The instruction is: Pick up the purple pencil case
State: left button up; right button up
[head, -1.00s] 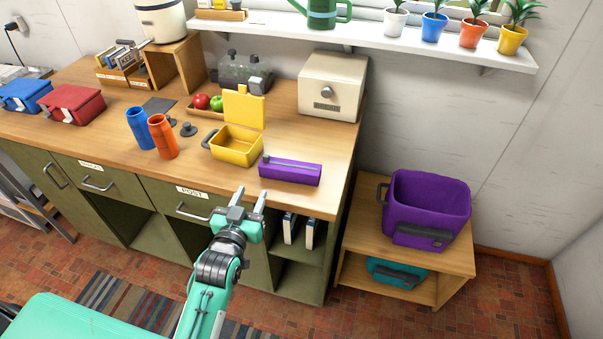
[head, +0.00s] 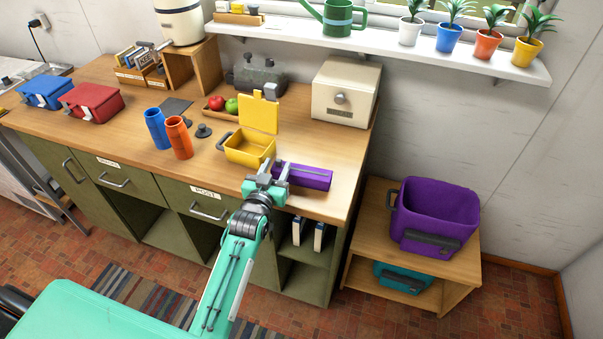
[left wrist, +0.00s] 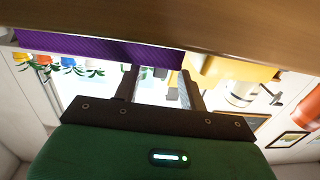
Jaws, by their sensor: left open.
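The purple pencil case (head: 308,177) lies on the wooden counter near its front edge, right of the yellow lunch box. My left gripper (head: 271,170) is open at the left end of the case in the head view and covers part of that end. In the left wrist view the case (left wrist: 100,48) is a purple strip at the upper left, and the gripper's two fingers (left wrist: 158,82) stand apart with nothing visibly held between them. I cannot tell whether a finger touches the case. My right gripper is in neither view.
The open yellow lunch box (head: 249,149) stands just left of the case. Orange (head: 179,138) and blue (head: 157,129) bottles stand further left. A cream bread box (head: 344,92) is behind. A purple tub (head: 436,213) sits on a lower shelf unit right of the counter.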

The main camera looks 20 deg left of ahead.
pick_arm(q)
jog(key=shift+w, duration=1.45)
jog(key=shift+c, duration=0.2)
grip_shut()
jog(key=shift+r, duration=0.15)
